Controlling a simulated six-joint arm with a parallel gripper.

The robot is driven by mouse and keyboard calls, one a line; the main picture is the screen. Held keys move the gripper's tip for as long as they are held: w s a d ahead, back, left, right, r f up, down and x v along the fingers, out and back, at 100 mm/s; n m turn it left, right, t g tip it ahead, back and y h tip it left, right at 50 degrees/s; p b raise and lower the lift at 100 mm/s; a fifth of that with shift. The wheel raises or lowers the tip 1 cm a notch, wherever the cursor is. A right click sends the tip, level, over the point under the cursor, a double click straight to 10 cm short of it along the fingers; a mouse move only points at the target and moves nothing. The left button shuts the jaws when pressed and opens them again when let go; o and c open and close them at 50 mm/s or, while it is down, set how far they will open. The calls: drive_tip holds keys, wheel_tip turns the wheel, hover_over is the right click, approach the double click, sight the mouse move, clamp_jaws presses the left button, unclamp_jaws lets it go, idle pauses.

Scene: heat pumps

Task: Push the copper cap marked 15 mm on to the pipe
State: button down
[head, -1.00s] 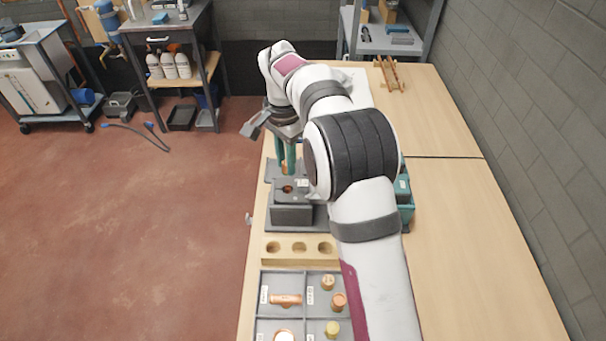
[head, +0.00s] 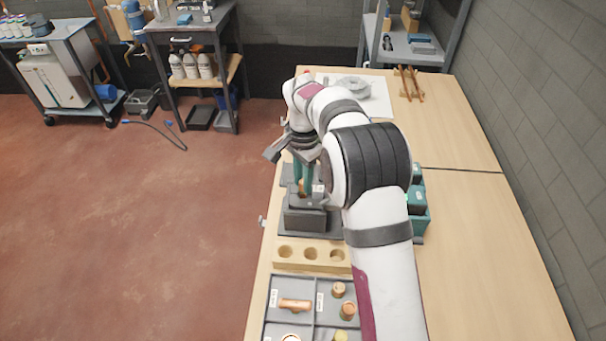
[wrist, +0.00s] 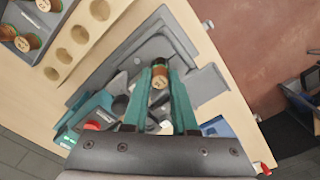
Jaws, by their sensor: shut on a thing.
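My gripper (head: 304,178) points down over a dark grey block (head: 304,220) on the bench. Its two teal fingers are shut on a copper cap (wrist: 160,78), which sits between the fingertips in the wrist view. The cap's marking is too small to read there. In the head view only a bit of copper shows between the fingers, close to the top of the block. The pipe cannot be made out clearly, and I cannot tell whether the cap touches it.
Nearer is a grey divided tray (head: 316,306) with several copper and brass fittings. A teal container (head: 420,215) stands right of my arm. Bench space at right is clear.

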drive_tip(key=shift+f, duration=1.15)
idle(0.5)
drive_tip(key=c, duration=0.6)
unclamp_jaws()
wheel_tip(320, 180, up, 16)
drive_tip(key=s+d+r+n, duration=0.1)
drive_tip(key=s+d+r, duration=0.15)
drive_tip(key=s, duration=0.25)
drive_tip(key=s+d+r, duration=0.1)
drive_tip(key=s+d, duration=0.3)
drive_tip(key=s, duration=0.1)
drive_tip(key=s+d+f, duration=0.1)
drive_tip(key=s+f, duration=0.1)
drive_tip(key=s, duration=0.6)
drive_tip(key=s+d+f+n+y, duration=0.1)
drive_tip(key=s+d+f, duration=0.1)
drive_tip(key=s, duration=0.6)
drive_tip(key=s+d+f+n, duration=0.1)
drive_tip(key=s+f, duration=0.3)
drive_tip(key=s, duration=0.5)
drive_tip(key=shift+d+y, duration=0.25)
drive_tip(key=shift+y, duration=0.15)
